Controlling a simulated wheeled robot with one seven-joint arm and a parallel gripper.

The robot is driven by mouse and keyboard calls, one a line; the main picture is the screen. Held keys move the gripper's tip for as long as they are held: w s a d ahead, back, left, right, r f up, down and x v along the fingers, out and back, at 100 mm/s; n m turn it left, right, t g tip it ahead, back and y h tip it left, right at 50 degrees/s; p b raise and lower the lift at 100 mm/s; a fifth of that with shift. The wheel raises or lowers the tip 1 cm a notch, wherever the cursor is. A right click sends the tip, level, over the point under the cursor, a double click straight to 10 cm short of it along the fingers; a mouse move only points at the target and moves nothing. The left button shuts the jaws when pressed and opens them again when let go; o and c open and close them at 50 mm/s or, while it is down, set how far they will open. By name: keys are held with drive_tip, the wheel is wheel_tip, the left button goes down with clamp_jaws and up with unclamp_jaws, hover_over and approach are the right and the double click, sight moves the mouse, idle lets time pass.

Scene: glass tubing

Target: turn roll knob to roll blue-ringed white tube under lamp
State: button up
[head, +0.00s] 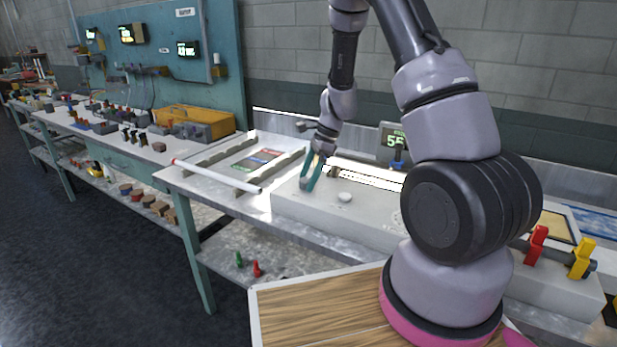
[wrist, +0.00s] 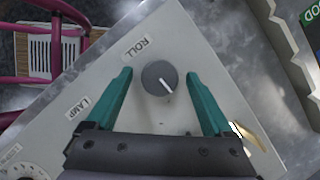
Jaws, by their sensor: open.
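The roll knob (wrist: 158,84) is a dark grey round dial with a white pointer line, beside a ROLL label on a pale control box (wrist: 165,30). My gripper (wrist: 159,75) is open, with one teal finger on each side of the knob. I cannot tell whether the fingers touch it. In the head view my gripper (head: 311,178) points down at the left end of the box (head: 305,207), and the knob is hidden there. A brightly lit strip (head: 368,177) runs along the back of the box. I cannot make out a blue-ringed tube.
A white tube with a red end (head: 215,176) lies across a rack at the left. A green-digit display (head: 394,138) stands behind. Red (head: 537,243) and yellow (head: 581,258) clamps are at the right.

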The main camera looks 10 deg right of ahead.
clamp_jaws()
drive_tip(key=c, duration=1.4)
unclamp_jaws()
drive_tip(key=n+g, duration=0.1)
drive_tip(key=n, duration=0.3)
drive_tip(key=shift+w+n+g, duration=0.15)
drive_tip(key=shift+n+g, duration=0.25)
drive_tip(key=shift+o, duration=0.2)
drive_tip(key=o, duration=1.4)
drive_tip(key=shift+c, duration=0.2)
drive_tip(key=shift+r, duration=0.15)
drive_tip(key=v, duration=1)
drive_tip(key=shift+r, duration=0.35)
